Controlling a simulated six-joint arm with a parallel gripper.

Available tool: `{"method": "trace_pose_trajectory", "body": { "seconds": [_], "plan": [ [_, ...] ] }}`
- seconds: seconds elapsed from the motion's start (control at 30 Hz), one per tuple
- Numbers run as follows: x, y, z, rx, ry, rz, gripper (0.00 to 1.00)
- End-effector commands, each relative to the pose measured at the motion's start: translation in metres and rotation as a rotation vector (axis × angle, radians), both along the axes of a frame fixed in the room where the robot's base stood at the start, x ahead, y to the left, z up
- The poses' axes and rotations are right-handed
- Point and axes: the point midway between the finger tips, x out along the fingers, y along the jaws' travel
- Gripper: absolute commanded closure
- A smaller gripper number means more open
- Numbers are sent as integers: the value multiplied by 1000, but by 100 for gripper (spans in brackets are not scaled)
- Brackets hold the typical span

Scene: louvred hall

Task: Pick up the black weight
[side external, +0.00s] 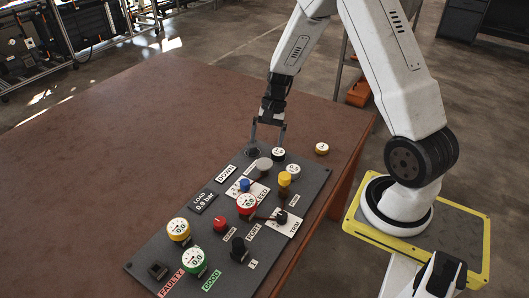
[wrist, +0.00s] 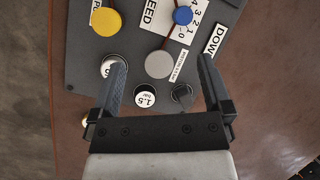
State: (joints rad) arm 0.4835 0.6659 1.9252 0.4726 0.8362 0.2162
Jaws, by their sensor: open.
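The black weight (side external: 278,154) is a short black cylinder with a white label on top, near the far end of the dark panel. In the wrist view the black weight (wrist: 146,96) reads 1.5 bar and shows between the fingers, nearer the left one. My gripper (side external: 268,141) is open and empty, pointing down over that end of the panel. Its fingers (wrist: 161,62) are spread wide in the wrist view. A dark knob (wrist: 182,93) shows beside the weight, near the right finger. I cannot tell the exact height of the fingertips above the weight.
A white-labelled weight (side external: 293,170) and a grey disc (side external: 264,164) stand close by on the panel (side external: 318,180). A yellow weight (side external: 322,148) sits on the brown table (side external: 150,120). Gauges and knobs crowd the near end. The table's left is clear.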

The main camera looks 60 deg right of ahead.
Motion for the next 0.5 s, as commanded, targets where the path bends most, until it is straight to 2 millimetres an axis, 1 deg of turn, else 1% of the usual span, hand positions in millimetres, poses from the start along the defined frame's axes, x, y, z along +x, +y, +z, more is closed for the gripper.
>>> {"method": "trace_pose_trajectory", "body": {
  "seconds": [0.03,0.3,0.5],
  "plan": [
    [2,-11,-9,36,19,-62,0],
    [13,-59,-44,233,86,-349,0],
    [13,-96,-71,393,114,-549,0]
  ]
}}
